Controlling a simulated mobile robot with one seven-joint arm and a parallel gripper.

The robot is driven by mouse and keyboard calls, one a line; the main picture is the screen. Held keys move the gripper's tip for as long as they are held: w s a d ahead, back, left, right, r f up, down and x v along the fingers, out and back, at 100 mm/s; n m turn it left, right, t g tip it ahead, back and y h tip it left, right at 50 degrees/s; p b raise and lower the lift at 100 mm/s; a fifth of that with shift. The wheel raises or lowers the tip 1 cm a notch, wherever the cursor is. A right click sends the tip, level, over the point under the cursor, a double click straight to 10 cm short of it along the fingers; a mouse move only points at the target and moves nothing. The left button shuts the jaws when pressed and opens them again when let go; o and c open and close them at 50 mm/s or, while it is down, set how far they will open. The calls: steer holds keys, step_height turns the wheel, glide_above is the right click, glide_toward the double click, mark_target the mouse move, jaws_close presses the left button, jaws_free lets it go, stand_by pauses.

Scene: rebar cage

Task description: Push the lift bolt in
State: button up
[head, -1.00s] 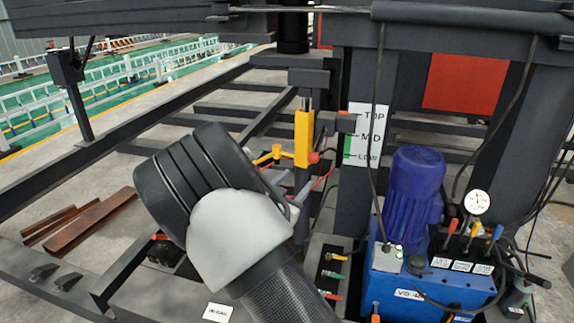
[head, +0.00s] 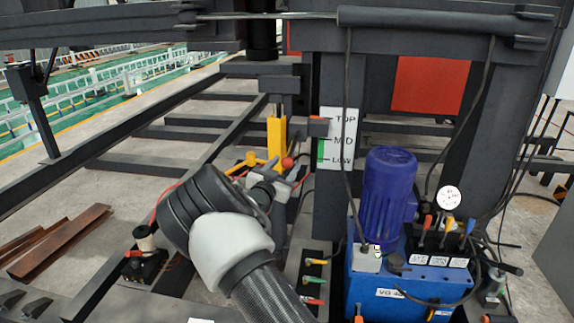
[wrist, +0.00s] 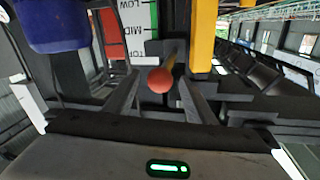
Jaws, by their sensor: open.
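The lift bolt shows as a round red knob (wrist: 160,80) with a yellow shaft behind it, beside a yellow post (wrist: 202,45) in the wrist view. In the head view the knob (head: 288,163) is at the foot of the yellow post (head: 276,137). My gripper (head: 285,180) is just in front of the knob, partly hidden by my wrist. In the wrist view my two fingers are apart, with the knob lined up between them. Nothing is held. I cannot tell whether a finger touches the knob.
A scale plate (head: 338,137) marked TOP, MID and LOW stands right of the post. A blue pump unit (head: 390,285) with a motor (head: 390,185), gauge and levers is at the right. A box with a spool (head: 145,240) and rusty bars (head: 60,243) are at the left.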

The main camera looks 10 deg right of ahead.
mark_target(289, 153)
steer(key=shift+x, duration=1.25)
jaws_close()
steer(key=b+x, duration=0.1)
steer(key=x, duration=0.1)
steer(key=b+x, duration=0.1)
steer(key=x, duration=0.1)
steer(key=shift+w+a+f, duration=0.15)
steer(key=shift+w+a, duration=0.1)
steer(key=shift+a, duration=0.1)
steer(key=shift+w, duration=0.25)
steer(key=shift+r, duration=0.35)
steer(key=shift+c, duration=1.7)
jaws_free()
steer(key=o, duration=0.3)
steer(key=shift+w+d+f, duration=0.1)
steer(key=shift+w+f, duration=0.05)
steer(key=shift+o, duration=0.2)
